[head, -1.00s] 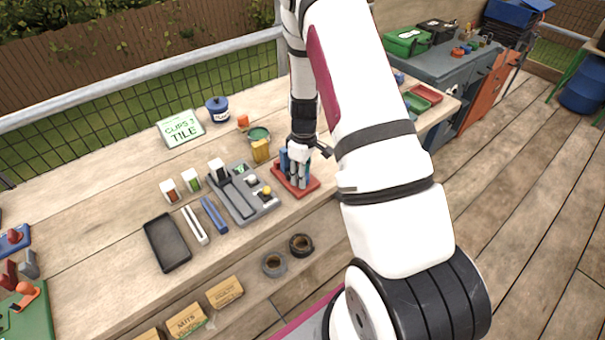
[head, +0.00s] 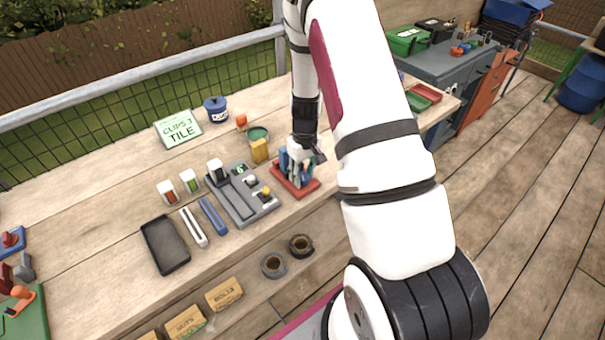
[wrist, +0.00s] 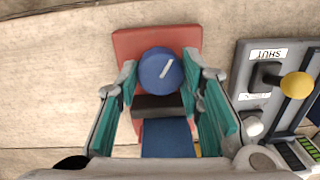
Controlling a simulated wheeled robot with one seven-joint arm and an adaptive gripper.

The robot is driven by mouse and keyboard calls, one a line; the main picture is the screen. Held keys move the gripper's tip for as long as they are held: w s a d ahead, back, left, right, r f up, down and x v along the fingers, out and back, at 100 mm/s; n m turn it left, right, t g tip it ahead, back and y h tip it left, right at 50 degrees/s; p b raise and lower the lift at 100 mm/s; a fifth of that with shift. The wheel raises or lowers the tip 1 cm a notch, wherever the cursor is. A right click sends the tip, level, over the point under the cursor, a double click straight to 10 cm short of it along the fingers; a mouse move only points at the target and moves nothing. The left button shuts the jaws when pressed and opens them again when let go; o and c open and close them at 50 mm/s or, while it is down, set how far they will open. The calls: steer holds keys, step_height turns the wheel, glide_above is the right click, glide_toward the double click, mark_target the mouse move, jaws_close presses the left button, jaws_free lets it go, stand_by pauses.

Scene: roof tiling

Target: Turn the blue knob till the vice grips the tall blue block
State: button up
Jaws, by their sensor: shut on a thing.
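The blue knob (wrist: 158,72) with a white line on its top sits on the red vice base (wrist: 130,42) in the wrist view. The white line is slanted. My gripper (wrist: 160,76) has a teal-padded finger on each side of the knob and is shut on it. A dark vice jaw (wrist: 158,106) lies beside the knob, and the tall blue block (wrist: 167,138) shows just beyond it. I cannot tell whether jaw and block touch. In the head view my gripper (head: 298,165) covers much of the vice, whose red base (head: 311,186) shows below.
A yellow block (head: 260,150) and green-topped pot (head: 258,134) are behind. A blue bar (head: 213,215), white bars (head: 194,227) and a black tray (head: 166,244) lie left.

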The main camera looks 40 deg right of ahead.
mark_target(304, 175)
stand_by(0.3)
steer(key=o, duration=0.9)
step_height(304, 175, up, 12)
steer(key=shift+d, duration=0.25)
